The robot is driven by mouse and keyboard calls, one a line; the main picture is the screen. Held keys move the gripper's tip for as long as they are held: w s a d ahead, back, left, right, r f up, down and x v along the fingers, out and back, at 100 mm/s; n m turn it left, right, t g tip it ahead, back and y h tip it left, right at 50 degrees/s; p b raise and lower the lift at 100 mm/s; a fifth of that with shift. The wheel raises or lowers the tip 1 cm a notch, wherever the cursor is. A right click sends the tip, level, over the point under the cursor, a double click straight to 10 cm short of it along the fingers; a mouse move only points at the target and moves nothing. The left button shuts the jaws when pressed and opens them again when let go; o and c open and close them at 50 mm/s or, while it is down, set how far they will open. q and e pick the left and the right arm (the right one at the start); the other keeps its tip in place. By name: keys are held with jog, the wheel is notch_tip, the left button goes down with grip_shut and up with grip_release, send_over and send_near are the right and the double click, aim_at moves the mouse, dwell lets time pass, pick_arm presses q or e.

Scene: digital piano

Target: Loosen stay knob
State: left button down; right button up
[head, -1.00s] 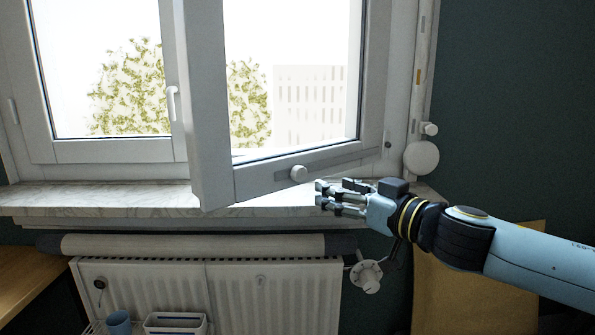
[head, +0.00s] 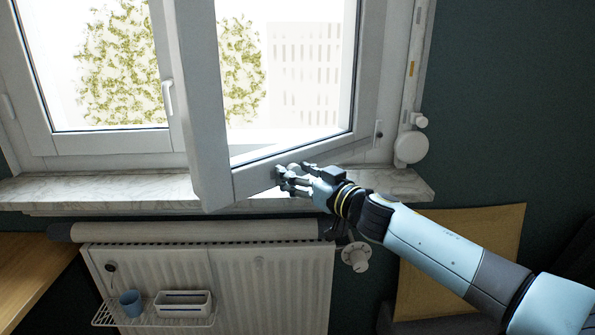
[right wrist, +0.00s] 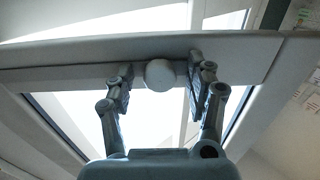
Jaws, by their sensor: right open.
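The stay knob (right wrist: 160,75) is a round, pale knob on the underside rail of the tilted-in window sash (head: 205,150). In the right wrist view it sits between the two fingers of my right gripper, with a small gap on each side. In the head view my right gripper (head: 288,175) is at the lower rail of the sash and hides the knob. The right gripper is open, its fingers on either side of the knob and not closed on it. My left gripper is not in view.
A marble sill (head: 120,190) runs below the sash. Under it are a rolled blind (head: 190,231) and a radiator (head: 270,280) with a wire rack holding a blue cup (head: 131,303) and a white box (head: 183,303). A brown board (head: 490,230) leans at right.

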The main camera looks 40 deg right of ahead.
grip_shut()
dwell(0.3)
